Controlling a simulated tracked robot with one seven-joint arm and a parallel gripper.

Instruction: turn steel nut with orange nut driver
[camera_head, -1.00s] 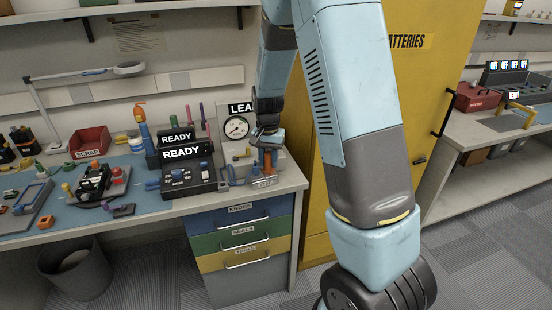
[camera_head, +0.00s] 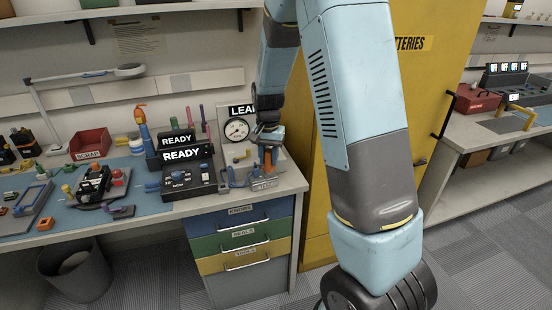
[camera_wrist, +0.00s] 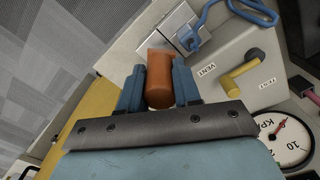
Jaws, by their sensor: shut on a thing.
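An orange cylindrical handle, the nut driver (camera_wrist: 159,72), stands between the two blue fingers of my gripper (camera_wrist: 158,88) in the wrist view. My gripper is shut on it. In the head view my gripper (camera_head: 267,138) is at the right end of the bench, and the orange nut driver (camera_head: 267,160) points down below it beside the leak test fixture. The steel nut cannot be made out. The driver's lower end is too small to tell whether it sits on anything.
A pressure gauge (camera_head: 236,129) stands behind my gripper; yellow and blue handles show by the VENT label in the wrist view (camera_wrist: 241,72). A black box with blue knobs (camera_head: 186,180) is to the left. The yellow batteries cabinet (camera_head: 435,80) stands close on the right.

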